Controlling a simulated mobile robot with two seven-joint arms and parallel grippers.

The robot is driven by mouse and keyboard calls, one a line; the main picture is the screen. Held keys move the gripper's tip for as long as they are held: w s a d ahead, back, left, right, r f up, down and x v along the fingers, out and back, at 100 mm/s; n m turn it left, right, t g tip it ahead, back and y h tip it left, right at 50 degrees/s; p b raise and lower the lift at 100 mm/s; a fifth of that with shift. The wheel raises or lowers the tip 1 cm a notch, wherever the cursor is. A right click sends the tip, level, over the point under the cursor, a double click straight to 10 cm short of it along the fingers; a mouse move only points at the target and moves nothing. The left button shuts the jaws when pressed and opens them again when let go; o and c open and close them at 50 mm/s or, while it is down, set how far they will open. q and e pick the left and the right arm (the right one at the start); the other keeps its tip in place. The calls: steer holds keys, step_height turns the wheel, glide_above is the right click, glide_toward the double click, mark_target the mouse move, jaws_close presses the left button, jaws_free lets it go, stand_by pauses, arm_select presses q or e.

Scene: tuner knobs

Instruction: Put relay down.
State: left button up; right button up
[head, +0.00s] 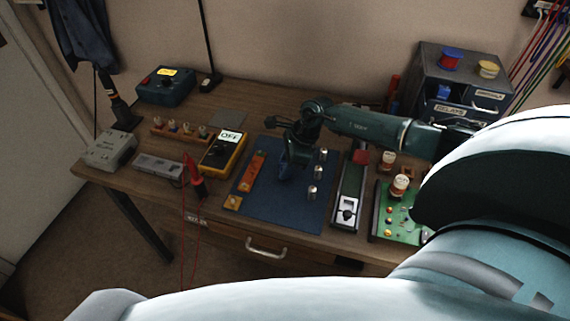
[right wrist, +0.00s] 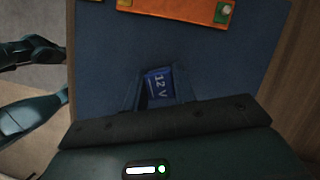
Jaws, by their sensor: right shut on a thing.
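My right gripper (head: 288,172) is low over the blue mat (head: 262,205), between the orange strip and a row of metal cylinders. In the right wrist view, the gripper (right wrist: 165,93) is shut on the relay (right wrist: 159,85), a small dark blue block marked "12 V". The mat (right wrist: 105,60) fills the background behind it. I cannot tell whether the relay touches the mat. In the head view the gripper hides the relay.
An orange strip (head: 251,172) lies left of the gripper and metal cylinders (head: 312,192) stand to its right. A yellow meter (head: 224,153) is at the mat's left, a slide device (head: 348,195) at its right. The mat's front part is clear.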

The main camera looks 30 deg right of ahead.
steer(key=shift+f, duration=0.1)
steer(key=o, duration=1)
